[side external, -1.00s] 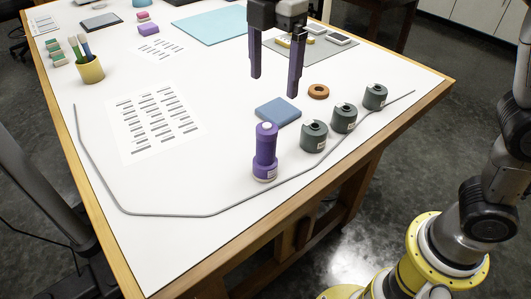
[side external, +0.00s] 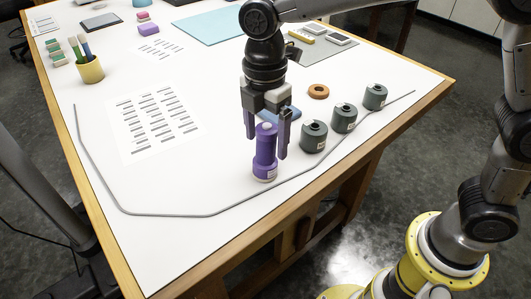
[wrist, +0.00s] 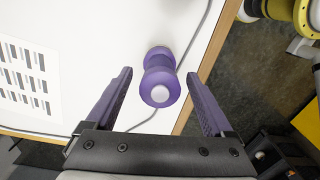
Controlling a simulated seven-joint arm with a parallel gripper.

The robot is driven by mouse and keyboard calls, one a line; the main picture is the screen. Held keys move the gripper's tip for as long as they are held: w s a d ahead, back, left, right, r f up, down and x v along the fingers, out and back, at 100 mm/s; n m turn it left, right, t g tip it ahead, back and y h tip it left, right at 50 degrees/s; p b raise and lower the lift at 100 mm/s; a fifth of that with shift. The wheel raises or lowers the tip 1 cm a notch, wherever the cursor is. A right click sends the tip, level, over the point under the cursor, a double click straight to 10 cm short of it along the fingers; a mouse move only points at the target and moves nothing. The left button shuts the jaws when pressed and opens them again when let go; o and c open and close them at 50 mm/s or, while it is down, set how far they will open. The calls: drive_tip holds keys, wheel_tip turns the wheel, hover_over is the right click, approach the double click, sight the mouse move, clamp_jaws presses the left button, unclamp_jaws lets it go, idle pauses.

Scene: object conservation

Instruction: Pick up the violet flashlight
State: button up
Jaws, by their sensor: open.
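The violet flashlight (side external: 264,160) stands upright on the white table near its front edge, inside the grey cable line. In the wrist view the flashlight (wrist: 160,80) shows from above, with a pale round tip, between the two fingers and a little beyond them. My gripper (side external: 268,145) is open, pointing down, with its fingers on either side of the flashlight's upper part. In the wrist view my gripper (wrist: 160,92) has a clear gap on each side of the flashlight. Nothing is held.
Several dark grey-green canisters stand right of the flashlight, the nearest one (side external: 313,136) close to my right finger. A blue block (side external: 290,113) lies partly hidden behind my gripper. An orange ring (side external: 318,91) lies farther back. A thin grey cable (side external: 210,215) runs along the front.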

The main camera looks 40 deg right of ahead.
drive_tip(key=shift+f, duration=1.25)
clamp_jaws()
